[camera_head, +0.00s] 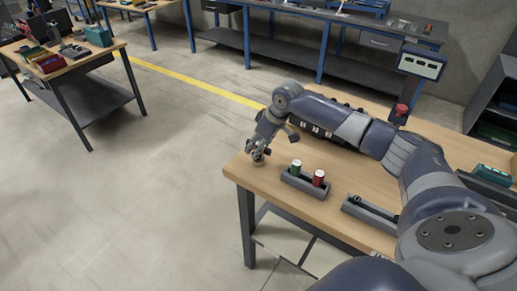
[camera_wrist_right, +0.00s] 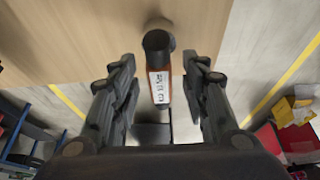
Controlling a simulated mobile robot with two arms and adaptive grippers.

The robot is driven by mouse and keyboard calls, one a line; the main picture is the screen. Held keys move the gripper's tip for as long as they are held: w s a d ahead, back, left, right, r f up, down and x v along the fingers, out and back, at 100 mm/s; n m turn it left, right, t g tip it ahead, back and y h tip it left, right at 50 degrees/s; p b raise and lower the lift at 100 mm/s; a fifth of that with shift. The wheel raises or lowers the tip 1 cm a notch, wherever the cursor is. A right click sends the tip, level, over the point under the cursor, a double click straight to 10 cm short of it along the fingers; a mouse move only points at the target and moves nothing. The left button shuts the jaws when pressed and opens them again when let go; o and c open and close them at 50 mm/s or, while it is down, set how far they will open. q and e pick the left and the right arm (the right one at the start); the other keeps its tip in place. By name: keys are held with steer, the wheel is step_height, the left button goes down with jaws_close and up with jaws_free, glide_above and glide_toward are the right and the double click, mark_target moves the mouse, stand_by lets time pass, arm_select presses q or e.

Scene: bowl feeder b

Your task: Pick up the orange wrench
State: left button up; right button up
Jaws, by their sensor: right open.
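My right gripper (camera_head: 258,152) is over the near left corner of the wooden workbench (camera_head: 240,170). In the right wrist view the right gripper (camera_wrist_right: 165,85) is open, its two black fingers apart. Between them is a slim tool with a round black end, orange edges and a white label (camera_wrist_right: 160,88); it seems to be the orange wrench. Gaps show between it and both fingers. In the head view the gripper mostly hides this spot, and I cannot make out the wrench there. My left gripper is not in view.
A grey holder (camera_head: 305,187) with a green can (camera_head: 296,167) and a red can (camera_head: 318,178) stands right of the gripper. Another grey tray (camera_head: 370,212) lies farther right. A black device (camera_head: 318,130) sits behind my forearm. Open floor lies left of the bench.

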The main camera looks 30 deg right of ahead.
steer(key=c, duration=1)
steer(key=shift+r, duration=0.1)
